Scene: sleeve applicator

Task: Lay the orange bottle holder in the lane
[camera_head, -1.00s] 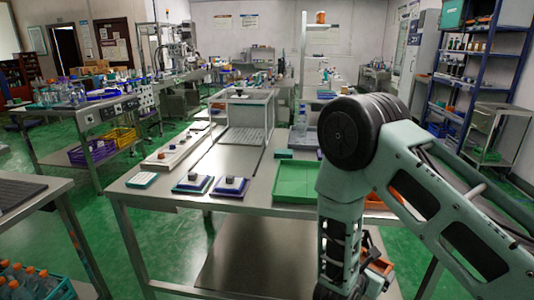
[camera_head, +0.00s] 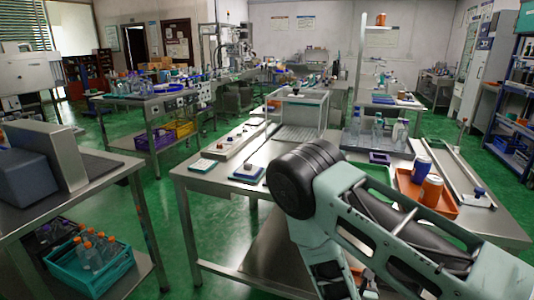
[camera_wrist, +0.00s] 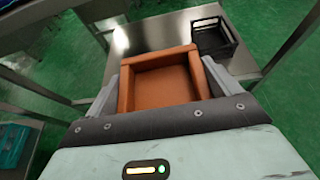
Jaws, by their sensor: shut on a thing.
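The orange bottle holder (camera_wrist: 162,82) is an open, box-like frame with an orange-brown floor. My gripper (camera_wrist: 162,92) is shut on it in the wrist view, with one grey finger against each side. The holder hangs above a metal shelf and the green floor. In the head view my arm hides most of the gripper and the holder. A grey-topped table (camera_head: 140,163) with a dark strip and a grey block machine (camera_head: 45,155) stands at the left. I cannot tell which surface is the lane.
A teal crate (camera_head: 105,288) of orange-capped bottles is on the left table's lower shelf. The wrist view shows a black basket (camera_wrist: 240,55) just right of the holder. The middle table (camera_head: 215,180) carries trays, cans and bottles. Green floor (camera_head: 165,225) lies open between the tables.

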